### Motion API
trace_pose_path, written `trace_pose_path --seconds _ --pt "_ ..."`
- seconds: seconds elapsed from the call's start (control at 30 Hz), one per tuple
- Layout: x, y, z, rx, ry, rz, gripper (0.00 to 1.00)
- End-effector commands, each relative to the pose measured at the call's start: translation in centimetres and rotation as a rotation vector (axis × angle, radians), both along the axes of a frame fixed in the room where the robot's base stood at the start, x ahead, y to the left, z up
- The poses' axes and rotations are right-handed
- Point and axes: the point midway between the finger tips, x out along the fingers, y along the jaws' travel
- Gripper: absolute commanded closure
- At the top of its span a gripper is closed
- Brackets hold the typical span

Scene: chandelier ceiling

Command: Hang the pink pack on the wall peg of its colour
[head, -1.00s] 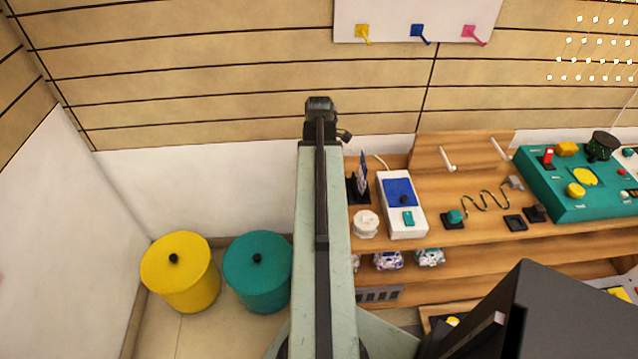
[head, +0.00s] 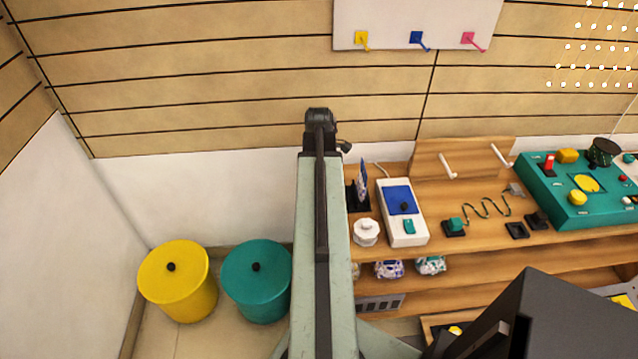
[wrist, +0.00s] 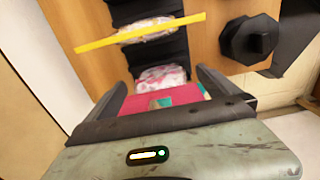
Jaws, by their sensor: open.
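In the wrist view, my gripper (wrist: 165,92) is open, with one dark finger on each side of a pink pack (wrist: 185,95) with a teal patch. The gripper body hides the pack's lower part, and I cannot tell whether a finger touches it. The pink peg (head: 468,39) is on the white wall board (head: 345,25), right of the blue peg (head: 416,38) and the yellow peg (head: 361,38). All three pegs look bare. My gripper does not show in the head view.
In the wrist view, whitish patterned packs (wrist: 160,76) sit in a dark rack, with a yellow bar (wrist: 140,33) across. A black knob (wrist: 250,40) is beside it. The wooden bench (head: 460,250) holds a white device (head: 403,228) and a teal console (head: 560,214). Yellow (head: 180,285) and teal (head: 257,285) bins stand left.

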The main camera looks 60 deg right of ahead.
Motion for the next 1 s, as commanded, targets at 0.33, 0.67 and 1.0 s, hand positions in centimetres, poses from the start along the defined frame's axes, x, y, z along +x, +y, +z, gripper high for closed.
trace_pose_path --seconds 0.33,0.67,1.0 --pt "-0.2 0.5 6.6 0.0 0.0 0.0 0.0" --pt "-0.2 0.5 7.0 0.0 0.0 0.0 0.0" --pt "7.5 7.7 7.0 0.001 -0.001 -0.085 0.0"
